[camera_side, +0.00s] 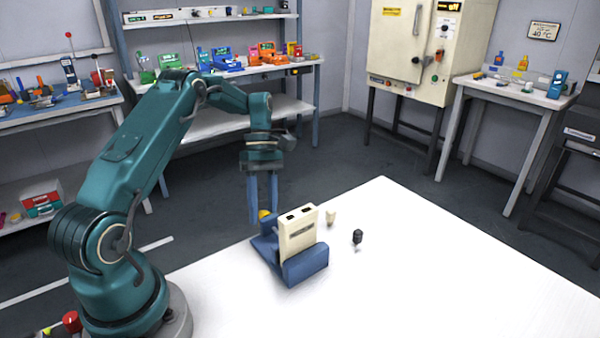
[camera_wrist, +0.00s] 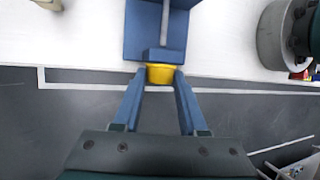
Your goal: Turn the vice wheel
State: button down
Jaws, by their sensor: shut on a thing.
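The blue vice (camera_side: 305,264) stands on the white table and holds a cream block (camera_side: 298,232) with dark slots on top. The yellow vice wheel (camera_side: 264,214) is at the vice's back left end, by the table's edge. My gripper (camera_side: 262,217) points down there, its two blue fingers on the wheel. In the wrist view the yellow wheel (camera_wrist: 160,73) sits between the fingertips of my gripper (camera_wrist: 160,76), and the blue vice (camera_wrist: 140,30) with its grey screw lies beyond. The far side of the wheel is hidden by the vice.
A small cream piece (camera_side: 331,216) and a small black knob-like piece (camera_side: 357,237) stand on the white table (camera_side: 430,270) to the right of the vice. The right and front of the table are clear. Benches and a cabinet stand well behind.

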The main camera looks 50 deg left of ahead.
jog(key=shift+w+g, duration=0.1)
jog(key=shift+g, duration=0.5)
dwell(0.3)
jog(key=c, duration=0.7)
grip_release()
jog(key=shift+r, duration=0.5)
jog(key=s+a+r, duration=0.2)
jog(key=s+r, duration=0.1)
jog(key=s+a+r, duration=0.2)
jog(key=s+r, duration=0.1)
jog(key=s+a+r, duration=0.3)
jog(key=r, duration=0.1)
jog(key=shift+s, duration=0.1)
